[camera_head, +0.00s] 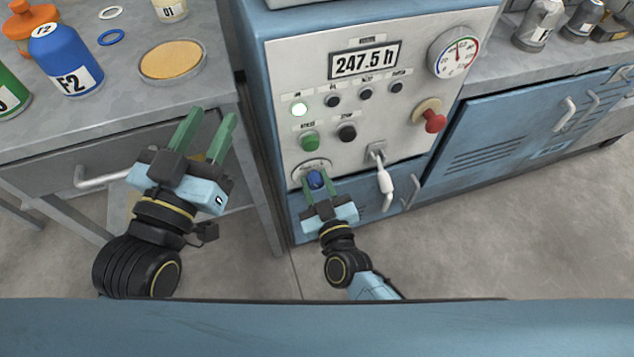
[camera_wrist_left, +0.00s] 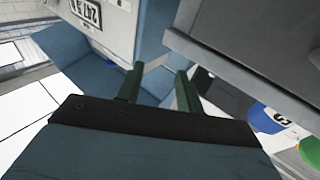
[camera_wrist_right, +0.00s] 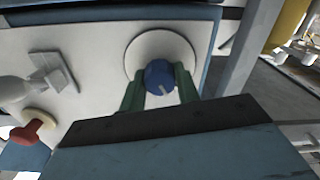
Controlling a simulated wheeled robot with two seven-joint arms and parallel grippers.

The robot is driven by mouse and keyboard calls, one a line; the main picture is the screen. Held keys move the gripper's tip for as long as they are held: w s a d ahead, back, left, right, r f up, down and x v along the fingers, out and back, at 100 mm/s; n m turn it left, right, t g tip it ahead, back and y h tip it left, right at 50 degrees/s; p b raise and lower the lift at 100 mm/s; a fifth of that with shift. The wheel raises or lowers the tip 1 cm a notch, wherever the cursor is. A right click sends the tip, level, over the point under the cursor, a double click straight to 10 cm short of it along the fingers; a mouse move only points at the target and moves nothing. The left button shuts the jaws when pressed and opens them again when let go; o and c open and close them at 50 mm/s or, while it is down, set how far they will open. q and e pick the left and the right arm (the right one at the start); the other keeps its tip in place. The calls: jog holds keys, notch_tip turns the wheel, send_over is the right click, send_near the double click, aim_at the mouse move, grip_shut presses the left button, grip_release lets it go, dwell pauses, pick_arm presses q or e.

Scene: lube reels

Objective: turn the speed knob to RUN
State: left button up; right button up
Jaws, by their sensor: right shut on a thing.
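The speed knob (camera_head: 316,179) is a small blue knob on a pale round dial plate at the lower left of the control panel (camera_head: 400,95). My right gripper (camera_head: 319,184) is shut on it, with a green finger on each side. In the right wrist view the blue knob (camera_wrist_right: 161,77) shows a white pointer mark near its lower edge, between the fingers (camera_wrist_right: 160,90). The dial's lettering is too small to read. My left gripper (camera_head: 207,128) is open and empty, in front of the left bench; its spread fingers also show in the left wrist view (camera_wrist_left: 158,85).
Above the knob are a green button (camera_head: 309,141), a black button (camera_head: 347,133) and a lit white lamp (camera_head: 299,109). A white-handled lever (camera_head: 384,178) is close right of my right gripper. A red knob (camera_head: 434,121) sits further right. Bottles stand on the left bench (camera_head: 120,95).

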jog(key=m, duration=0.2)
jog(key=shift+m, duration=0.3)
jog(key=m, duration=0.3)
jog(key=shift+m+p, duration=0.3)
jog(key=shift+p, duration=0.1)
jog(key=m, duration=0.3)
jog(key=shift+m, duration=0.4)
pick_arm(q)
jog(key=shift+a+f+g+y, duration=0.25)
jog(key=shift+f+g, duration=0.25)
jog(key=shift+f, duration=0.35)
jog(key=shift+a+f+g+y, duration=0.1)
jog(key=shift+f+g+y, duration=0.15)
jog(key=shift+f+g, duration=0.4)
pick_arm(e)
jog(key=shift+m, duration=0.7)
pick_arm(q)
jog(key=shift+t, duration=0.25)
pick_arm(e)
jog(key=o, duration=1)
jog(key=shift+c, duration=0.2)
